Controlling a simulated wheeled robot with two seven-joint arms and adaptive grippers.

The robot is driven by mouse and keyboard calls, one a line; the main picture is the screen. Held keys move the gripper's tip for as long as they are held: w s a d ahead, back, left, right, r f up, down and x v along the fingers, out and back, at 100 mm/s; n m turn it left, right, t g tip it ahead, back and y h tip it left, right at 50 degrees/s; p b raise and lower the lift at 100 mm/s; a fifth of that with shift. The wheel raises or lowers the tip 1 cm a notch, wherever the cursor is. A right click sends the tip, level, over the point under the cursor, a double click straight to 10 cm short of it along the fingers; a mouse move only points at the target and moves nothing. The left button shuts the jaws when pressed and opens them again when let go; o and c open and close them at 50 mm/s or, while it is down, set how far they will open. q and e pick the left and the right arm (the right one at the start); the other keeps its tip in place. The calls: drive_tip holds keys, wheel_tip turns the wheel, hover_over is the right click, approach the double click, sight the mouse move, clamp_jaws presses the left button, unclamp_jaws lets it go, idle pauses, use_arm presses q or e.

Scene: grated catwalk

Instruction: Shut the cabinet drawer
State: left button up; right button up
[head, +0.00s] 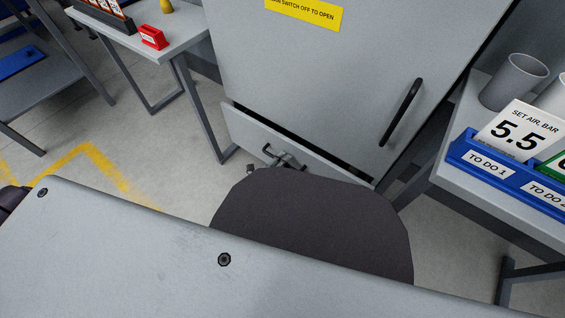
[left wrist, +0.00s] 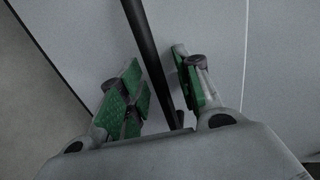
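The grey cabinet (head: 310,65) stands in the middle of the head view. Its low drawer (head: 248,129) sticks out a little, with a dark gap along its top edge. My left gripper (head: 284,157) is in front of the drawer front, largely hidden behind my dark arm link. In the left wrist view my left gripper (left wrist: 158,85) is open, with green pads apart. A black bar (left wrist: 147,42), which looks like the drawer's handle, runs between the fingers, closer to the right one. Whether a pad touches it I cannot tell. My right gripper is not in view.
The cabinet door has a black handle (head: 400,112) and a yellow sign (head: 305,13). A side table (head: 145,57) with a red holder (head: 152,37) stands left. At right, a table holds a blue card tray (head: 468,160) and a grey cup (head: 514,82). Floor at left is clear.

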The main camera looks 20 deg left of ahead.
use_arm(q)
clamp_jaws()
idle(0.4)
drive_tip(key=w, duration=0.1)
drive_tip(key=w+d, duration=0.1)
drive_tip(key=w, duration=0.2)
drive_tip(key=shift+d+r, duration=0.1)
drive_tip(key=shift+d, duration=0.15)
idle(0.3)
unclamp_jaws()
drive_tip(key=shift+w+d, duration=0.1)
drive_tip(key=shift+w, duration=0.05)
